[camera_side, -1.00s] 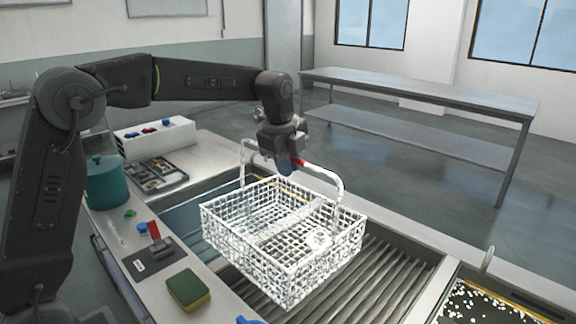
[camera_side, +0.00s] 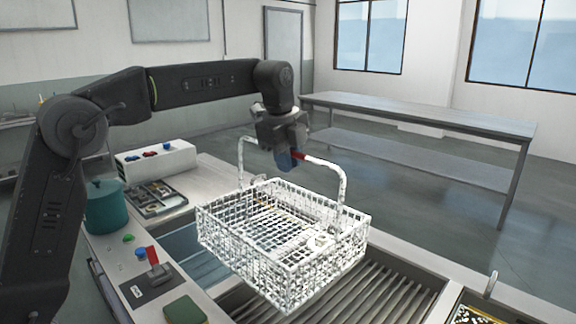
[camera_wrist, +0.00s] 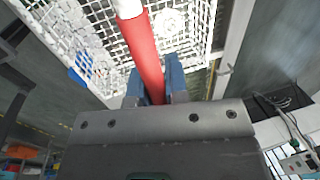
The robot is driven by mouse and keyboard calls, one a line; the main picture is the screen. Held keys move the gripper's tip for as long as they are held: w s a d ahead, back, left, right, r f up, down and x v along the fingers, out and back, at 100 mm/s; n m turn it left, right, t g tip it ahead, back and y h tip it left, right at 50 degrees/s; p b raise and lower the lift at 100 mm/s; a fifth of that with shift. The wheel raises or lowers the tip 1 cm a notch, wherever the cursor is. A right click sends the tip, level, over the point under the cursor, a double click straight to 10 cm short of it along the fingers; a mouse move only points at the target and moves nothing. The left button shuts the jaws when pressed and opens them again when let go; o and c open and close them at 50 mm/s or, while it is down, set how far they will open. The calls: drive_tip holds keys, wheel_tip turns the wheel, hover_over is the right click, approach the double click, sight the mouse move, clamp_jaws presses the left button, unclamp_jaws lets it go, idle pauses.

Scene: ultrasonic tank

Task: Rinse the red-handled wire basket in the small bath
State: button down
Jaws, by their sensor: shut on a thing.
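The white wire basket (camera_side: 285,240) hangs in the air by its raised handle, roughly level, in the side view. My gripper (camera_side: 292,160) is shut on the red grip (camera_side: 299,156) of that handle. In the wrist view the red grip (camera_wrist: 143,55) runs between the two blue fingertips (camera_wrist: 155,82), with the basket mesh (camera_wrist: 75,40) beyond it. A round pale part lies inside the basket (camera_wrist: 168,20). The small bath (camera_side: 472,316) seems to be the one cut off at the lower right, with white specks in it.
A ribbed drain surface (camera_side: 385,295) lies below and right of the basket. A larger tank with bluish liquid (camera_side: 195,255) is at its left. A post (camera_side: 492,284) stands by the small bath.

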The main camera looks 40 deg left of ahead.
drive_tip(key=shift+r, duration=0.1)
drive_tip(key=w+a+f, duration=0.2)
drive_tip(key=a, duration=0.9)
drive_tip(key=w+a+f, duration=0.1)
drive_tip(key=a+f, duration=0.1)
drive_tip(key=a, duration=0.8)
drive_tip(key=w+a+f, duration=0.2)
drive_tip(key=a, duration=0.9)
wheel_tip(320, 180, down, 24)
drive_tip(key=shift+s+a+r+t, duration=0.15)
drive_tip(key=shift+r+t, duration=0.05)
drive_tip(key=shift+t, duration=0.2)
idle(0.5)
idle(2.8)
